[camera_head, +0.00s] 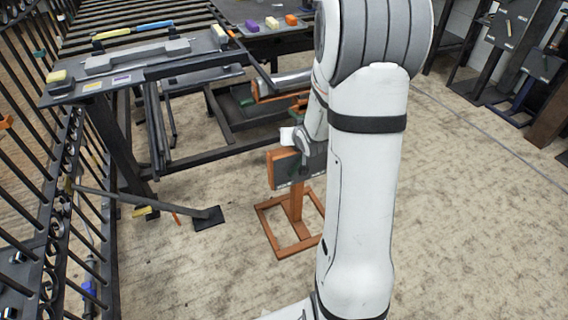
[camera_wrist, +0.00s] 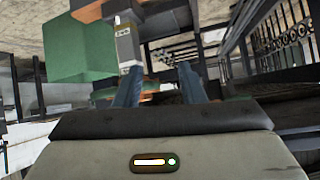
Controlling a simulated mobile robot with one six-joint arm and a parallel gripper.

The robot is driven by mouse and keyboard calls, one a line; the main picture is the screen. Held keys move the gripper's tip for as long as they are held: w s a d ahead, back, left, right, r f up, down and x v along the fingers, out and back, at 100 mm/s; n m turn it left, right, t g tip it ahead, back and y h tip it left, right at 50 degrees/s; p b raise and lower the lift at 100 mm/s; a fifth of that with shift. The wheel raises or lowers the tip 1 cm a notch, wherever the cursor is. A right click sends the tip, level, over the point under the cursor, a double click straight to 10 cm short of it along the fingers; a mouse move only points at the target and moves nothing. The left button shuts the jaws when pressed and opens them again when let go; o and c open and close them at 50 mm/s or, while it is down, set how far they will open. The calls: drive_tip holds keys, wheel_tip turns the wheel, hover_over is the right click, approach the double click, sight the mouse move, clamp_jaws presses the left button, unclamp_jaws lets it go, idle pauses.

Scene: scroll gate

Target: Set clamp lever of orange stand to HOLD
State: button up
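The orange stand (camera_head: 296,205) is right of the gate frame in the head view, with a square open base on the floor, a short post and a dark orange-edged panel (camera_head: 284,170) on top. My arm covers its right part. My gripper reaches down at the panel's upper edge. In the wrist view my gripper (camera_wrist: 160,82) has two dark blue fingers standing apart, with nothing visible clasped between them. A green block (camera_wrist: 83,47) and a grey piece with a white label (camera_wrist: 127,45) lie just beyond the left finger. I cannot make out the clamp lever or its setting.
A dark bench (camera_head: 160,60) with grey bars and small coloured blocks stands at the upper left. A barred gate (camera_head: 65,200) runs down the left side. A dark foot (camera_head: 207,217) on a slanted bar lies left of the stand.

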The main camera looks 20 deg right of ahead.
drive_tip(key=w+d+f+m+t+y+b, duration=0.1)
drive_tip(key=w+d+f+t+b, duration=0.15)
drive_tip(key=f, duration=0.55)
drive_tip(key=w+d+f+t+b, duration=0.1)
drive_tip(key=f+b, duration=0.3)
drive_tip(key=f, duration=0.4)
drive_tip(key=m+t+b, duration=0.3)
drive_tip(key=t+b, duration=0.1)
drive_tip(key=b, duration=0.2)
approach(296, 169)
drive_tip(key=w, duration=0.2)
drive_tip(key=w+b, duration=0.1)
drive_tip(key=w, duration=0.6)
drive_tip(key=shift+d+y+b, duration=0.2)
drive_tip(key=shift+y+b, duration=0.15)
drive_tip(key=shift+y, duration=0.05)
drive_tip(key=shift+c, duration=0.4)
clamp_jaws()
